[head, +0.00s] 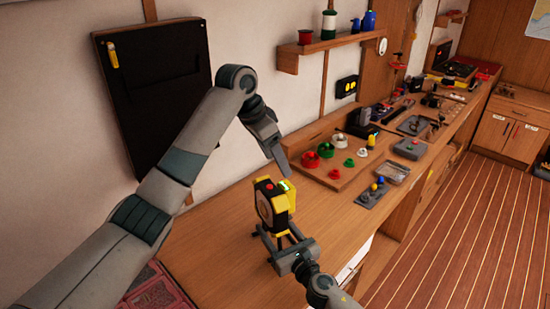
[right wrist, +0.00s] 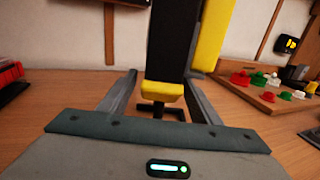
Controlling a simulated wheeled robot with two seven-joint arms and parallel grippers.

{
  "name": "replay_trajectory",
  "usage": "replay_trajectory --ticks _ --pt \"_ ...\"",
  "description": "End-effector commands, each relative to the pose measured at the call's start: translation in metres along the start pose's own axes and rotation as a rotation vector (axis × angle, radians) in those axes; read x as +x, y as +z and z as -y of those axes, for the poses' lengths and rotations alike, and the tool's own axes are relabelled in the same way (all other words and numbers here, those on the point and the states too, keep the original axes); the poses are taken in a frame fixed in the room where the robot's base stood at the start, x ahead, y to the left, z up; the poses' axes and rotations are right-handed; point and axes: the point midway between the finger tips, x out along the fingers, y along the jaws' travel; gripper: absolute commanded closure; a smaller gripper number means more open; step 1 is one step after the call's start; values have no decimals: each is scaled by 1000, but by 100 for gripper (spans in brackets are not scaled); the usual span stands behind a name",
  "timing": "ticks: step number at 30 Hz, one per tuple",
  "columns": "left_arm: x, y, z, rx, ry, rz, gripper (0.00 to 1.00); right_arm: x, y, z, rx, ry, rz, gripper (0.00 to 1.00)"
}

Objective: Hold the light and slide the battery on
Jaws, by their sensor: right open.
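The work light (head: 275,215), a black and yellow block with a red spot and a small green light on top, stands upright on the near part of the bench. I cannot tell a separate battery from its body. My right gripper (head: 277,238) is open low at the light. In the right wrist view, the light's black and yellow lower part (right wrist: 170,50) shows between and beyond the spread fingers. My left gripper (head: 281,160) reaches down from above, its tips just over the light's top. Whether its jaws are open, and whether it touches the light, is unclear.
A wooden board (head: 340,172) with red, white and green round parts lies behind and right of the light. A small grey tray (head: 371,192) sits nearby. A black panel (head: 155,85) hangs on the wall.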

Motion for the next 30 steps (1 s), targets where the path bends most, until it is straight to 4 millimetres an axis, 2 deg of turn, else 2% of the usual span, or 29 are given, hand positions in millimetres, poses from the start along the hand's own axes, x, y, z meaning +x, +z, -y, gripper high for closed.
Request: replay_trajectory --ticks 6,13,18,30 --pt "0 0 0 0 0 0 35 -42 -1 0 -1 1 -2 42" --pt "0 0 0 0 0 0 35 -72 -1 0 0 1 -1 42" --pt "0 0 0 0 0 0 35 -80 0 0 1 0 0 42" --pt "0 0 0 0 0 0 35 -81 0 0 0 0 0 42"
